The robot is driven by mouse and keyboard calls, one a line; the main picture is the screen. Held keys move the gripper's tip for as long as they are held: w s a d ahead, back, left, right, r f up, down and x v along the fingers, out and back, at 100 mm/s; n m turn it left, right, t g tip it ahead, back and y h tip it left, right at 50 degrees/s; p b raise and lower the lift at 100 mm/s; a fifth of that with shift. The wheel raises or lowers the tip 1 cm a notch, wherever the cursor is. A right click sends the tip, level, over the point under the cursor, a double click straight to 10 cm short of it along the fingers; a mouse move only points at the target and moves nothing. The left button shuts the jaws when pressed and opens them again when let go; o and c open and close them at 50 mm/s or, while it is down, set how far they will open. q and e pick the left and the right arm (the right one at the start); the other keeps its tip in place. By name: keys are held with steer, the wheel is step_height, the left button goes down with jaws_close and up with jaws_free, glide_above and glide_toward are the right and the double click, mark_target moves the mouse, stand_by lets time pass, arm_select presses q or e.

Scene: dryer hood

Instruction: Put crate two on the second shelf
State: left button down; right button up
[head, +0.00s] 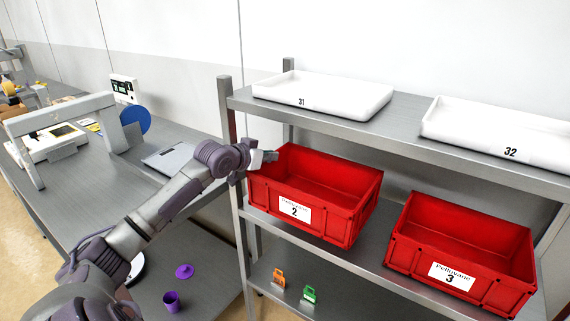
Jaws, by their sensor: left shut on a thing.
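Crate two (325,218) is a red, open, empty-looking bin with a white label reading 2. It is at the level of the middle shelf (369,257), at the left end, its front near the shelf's front edge. I cannot tell whether its whole base rests on the shelf. My left gripper (262,158) is shut on the crate's upper left rim; its fingertips are small and partly hidden there. My right gripper is out of view.
Red crate three (478,262) stands to the right on the same shelf, with a gap between. White trays 31 (345,99) and 32 (500,128) sit on the top shelf. Orange (279,278) and green (309,294) items stand below. A metal post (226,115) rises close beside my gripper.

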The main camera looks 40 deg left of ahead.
mark_target(286, 144)
arm_select(q)
steer(key=w, duration=0.2)
steer(key=w+p, duration=0.1)
steer(key=w, duration=0.4)
steer(key=shift+w+a+r, duration=0.15)
steer(key=shift+a+r, duration=0.05)
steer(key=shift+a, duration=0.1)
steer(key=shift+f, duration=0.75)
step_height(286, 144, down, 5)
steer(key=shift+f+p, duration=0.15)
steer(key=shift+p, duration=0.75)
steer(key=shift+w+f, duration=0.15)
steer(key=shift+f, duration=0.1)
steer(key=c, duration=1.3)
jaws_free()
steer(key=shift+f, duration=0.1)
